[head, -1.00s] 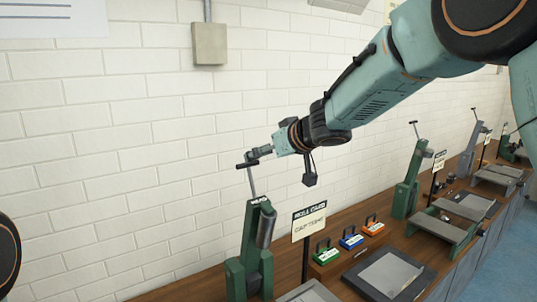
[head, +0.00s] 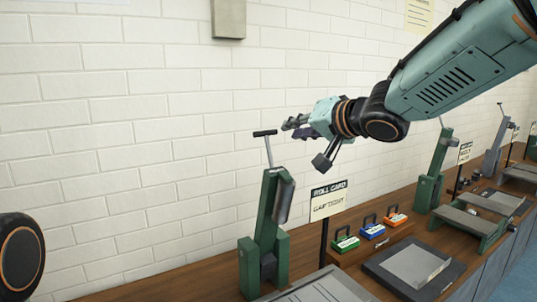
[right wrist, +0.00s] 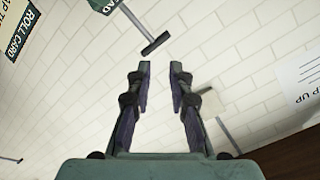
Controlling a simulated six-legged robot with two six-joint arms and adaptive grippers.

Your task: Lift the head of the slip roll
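The near slip roll's green head (head: 266,218) stands upright on the bench at centre. A thin rod rises from its top to a black T-handle (head: 265,133). My right gripper (head: 288,124) is just right of the T-handle in the head view, apart from it. In the right wrist view the gripper (right wrist: 160,68) has two spread fingers with nothing between them. The T-handle (right wrist: 155,44) lies just beyond the fingertips there. Part of the head's green top (right wrist: 104,5) shows at the upper edge. My left gripper is not in view.
A roll card sign (head: 328,200) stands right of the head. Green, blue (head: 373,231) and orange boxes and a dark tray (head: 413,268) are on the wooden bench. More machines line the bench farther right. A white brick wall (head: 130,130) is behind.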

